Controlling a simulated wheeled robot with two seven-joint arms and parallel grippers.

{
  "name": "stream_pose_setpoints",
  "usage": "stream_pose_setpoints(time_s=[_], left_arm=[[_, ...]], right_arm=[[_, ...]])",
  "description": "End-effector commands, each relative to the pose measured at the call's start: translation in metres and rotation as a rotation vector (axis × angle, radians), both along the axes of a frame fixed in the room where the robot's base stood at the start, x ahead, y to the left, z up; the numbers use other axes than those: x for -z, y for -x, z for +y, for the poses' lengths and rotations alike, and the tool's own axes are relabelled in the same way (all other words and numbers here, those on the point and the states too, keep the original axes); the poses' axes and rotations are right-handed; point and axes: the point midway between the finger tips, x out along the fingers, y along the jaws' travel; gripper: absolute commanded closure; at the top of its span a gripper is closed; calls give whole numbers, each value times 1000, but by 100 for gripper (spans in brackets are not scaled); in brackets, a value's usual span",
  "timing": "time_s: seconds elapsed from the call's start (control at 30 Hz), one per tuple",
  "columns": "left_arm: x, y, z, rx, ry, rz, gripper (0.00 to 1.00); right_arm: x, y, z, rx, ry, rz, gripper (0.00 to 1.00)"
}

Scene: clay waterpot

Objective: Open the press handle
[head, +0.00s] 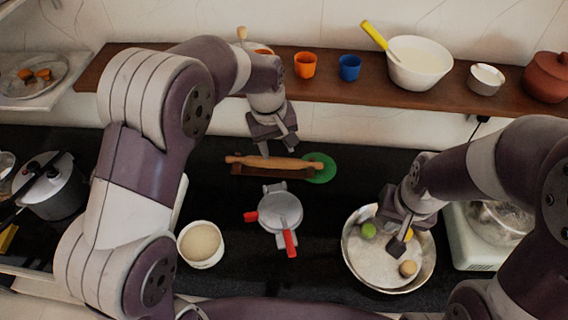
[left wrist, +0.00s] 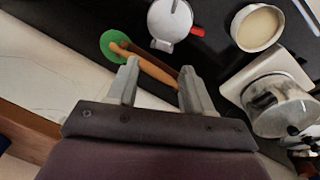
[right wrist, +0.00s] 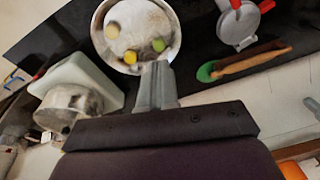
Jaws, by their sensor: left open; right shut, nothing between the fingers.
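The press (head: 281,212) is a round grey metal plate on the black counter, in the middle of the head view. A red handle (head: 290,243) points toward the front, and another red part (head: 251,217) sticks out at its left. My left gripper (head: 276,146) is open and empty, above the rolling pin and behind the press. The press also shows at the top of the left wrist view (left wrist: 170,20) and of the right wrist view (right wrist: 237,24). My right gripper (head: 398,242) is shut and empty, over the metal bowl, right of the press.
A rolling pin (head: 268,162) lies on a brown board beside a green disc (head: 320,168). A white bowl of dough (head: 201,244) stands left of the press. A metal bowl (head: 352,262) holds round fruits or vegetables. A pressure cooker (head: 50,185) is at far left; a wooden shelf (head: 330,80) runs behind.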

Motion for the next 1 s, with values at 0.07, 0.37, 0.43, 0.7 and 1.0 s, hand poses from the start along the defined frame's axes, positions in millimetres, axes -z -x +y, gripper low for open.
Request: stream_pose_setpoints(time_s=[0.07, 0.37, 0.43, 0.7, 1.0], left_arm=[[-1, 3, 0, -49, 2, 24, 49], [36, 4, -3, -80, 0, 38, 49], [55, 4, -4, -80, -1, 38, 49], [111, 0, -10, -78, 1, 32, 49], [126, -1, -11, -79, 1, 30, 49]], right_arm=[[2, 9, -4, -171, 46, 41, 100], [-12, 10, -4, -255, 55, 49, 100], [-18, 10, -3, -254, 55, 49, 100], [-32, 10, -3, -252, 54, 48, 100], [-33, 10, -3, -251, 53, 48, 100]])
